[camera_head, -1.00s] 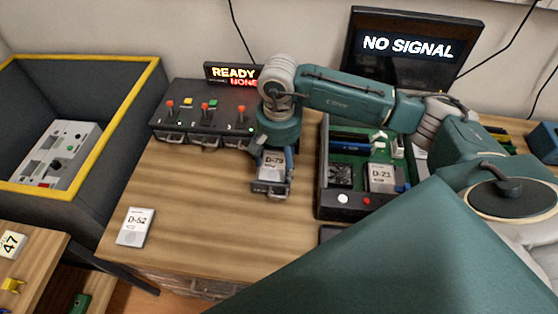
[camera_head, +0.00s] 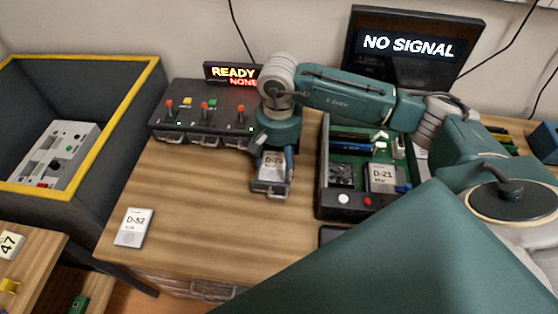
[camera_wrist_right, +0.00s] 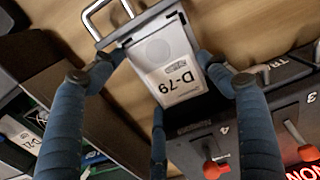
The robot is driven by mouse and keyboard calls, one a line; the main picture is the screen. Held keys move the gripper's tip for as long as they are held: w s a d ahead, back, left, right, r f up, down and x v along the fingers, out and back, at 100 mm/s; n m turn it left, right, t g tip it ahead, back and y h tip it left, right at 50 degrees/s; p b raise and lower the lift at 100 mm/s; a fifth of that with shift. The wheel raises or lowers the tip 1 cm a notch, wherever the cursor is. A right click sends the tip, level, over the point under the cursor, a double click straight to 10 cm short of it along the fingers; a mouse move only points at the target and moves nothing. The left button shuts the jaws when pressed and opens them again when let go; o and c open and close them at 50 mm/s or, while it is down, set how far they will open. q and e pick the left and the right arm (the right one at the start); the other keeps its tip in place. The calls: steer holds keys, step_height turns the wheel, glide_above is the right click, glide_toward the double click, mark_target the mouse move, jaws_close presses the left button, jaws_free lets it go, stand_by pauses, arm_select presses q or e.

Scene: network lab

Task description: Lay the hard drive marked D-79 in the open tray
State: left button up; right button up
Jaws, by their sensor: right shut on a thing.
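The hard drive marked D-79 (camera_wrist_right: 165,62) is a white-labelled block between the fingers of my right gripper (camera_head: 273,172). My right gripper is shut on it, pointing down, with the drive over or in the open tray (camera_head: 270,190), which sticks out from the front of the black drive unit (camera_head: 205,110). The tray's handle (camera_wrist_right: 98,12) shows in the right wrist view. In the head view the fingers partly hide the drive (camera_head: 271,165). I cannot tell whether the drive touches the tray floor. My left gripper is not in view.
A drive marked D-52 (camera_head: 134,227) lies on the table at the front left. An open case (camera_head: 322,185) holding drive D-21 (camera_head: 382,178) stands to the right of the tray. A monitor (camera_head: 410,50) stands behind. The table between D-52 and the tray is clear.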

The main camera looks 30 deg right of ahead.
steer(key=shift+f+b, duration=0.35)
steer(key=shift+b, duration=0.05)
stand_by(0.4)
steer(key=o, duration=1.5)
steer(key=shift+o, duration=0.4)
steer(key=shift+r, duration=0.15)
steer(key=shift+r+p, duration=2)
steer(key=shift+r, duration=1.9)
